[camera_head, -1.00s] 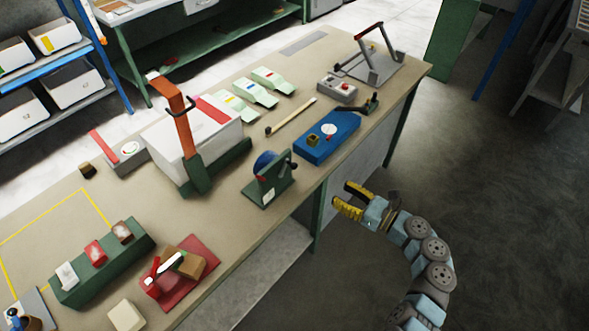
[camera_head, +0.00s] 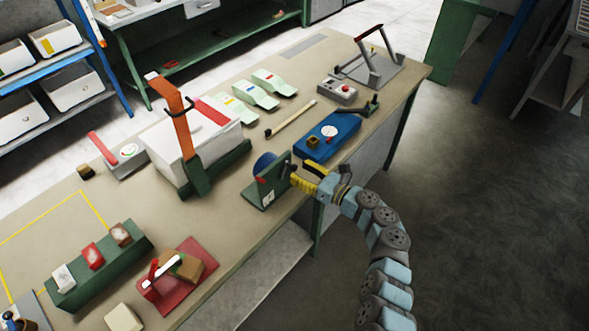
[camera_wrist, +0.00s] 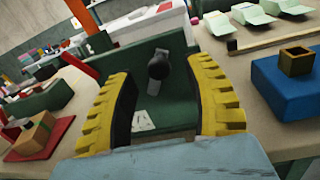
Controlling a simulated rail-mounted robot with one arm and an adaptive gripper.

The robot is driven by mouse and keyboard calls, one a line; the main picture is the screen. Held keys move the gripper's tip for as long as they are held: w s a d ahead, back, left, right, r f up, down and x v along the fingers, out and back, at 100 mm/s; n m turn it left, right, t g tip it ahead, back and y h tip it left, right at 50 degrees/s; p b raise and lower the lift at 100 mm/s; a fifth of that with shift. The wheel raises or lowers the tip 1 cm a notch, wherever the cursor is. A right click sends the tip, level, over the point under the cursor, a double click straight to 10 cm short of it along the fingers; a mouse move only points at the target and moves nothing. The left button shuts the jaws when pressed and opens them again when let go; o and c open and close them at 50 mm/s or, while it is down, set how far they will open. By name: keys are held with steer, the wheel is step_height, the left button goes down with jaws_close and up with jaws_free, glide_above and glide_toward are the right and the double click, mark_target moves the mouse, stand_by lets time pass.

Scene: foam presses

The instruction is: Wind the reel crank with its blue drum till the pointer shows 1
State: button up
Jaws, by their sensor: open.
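The reel has a green stand (camera_head: 268,188) near the table's front edge, with its blue drum (camera_head: 263,163) on the far side. In the wrist view the green plate (camera_wrist: 180,103) faces me, with a grey crank arm and a dark round knob (camera_wrist: 159,66) between my fingers. A white label (camera_wrist: 143,121) is low on the plate. My gripper (camera_head: 302,178) has yellow fingers and is open at the crank side; the wrist view shows them spread (camera_wrist: 168,105) around the knob's line, with no visible contact. The pointer and its numbers cannot be made out.
A blue box (camera_head: 335,133) with a white dial and a brass-coloured square socket stands right of the reel. An orange-handled press (camera_head: 180,125) stands behind it. A red plate (camera_head: 192,285) with a clamp lies at front left.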

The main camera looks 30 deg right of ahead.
steer(key=shift+x, duration=1.3)
jaws_close()
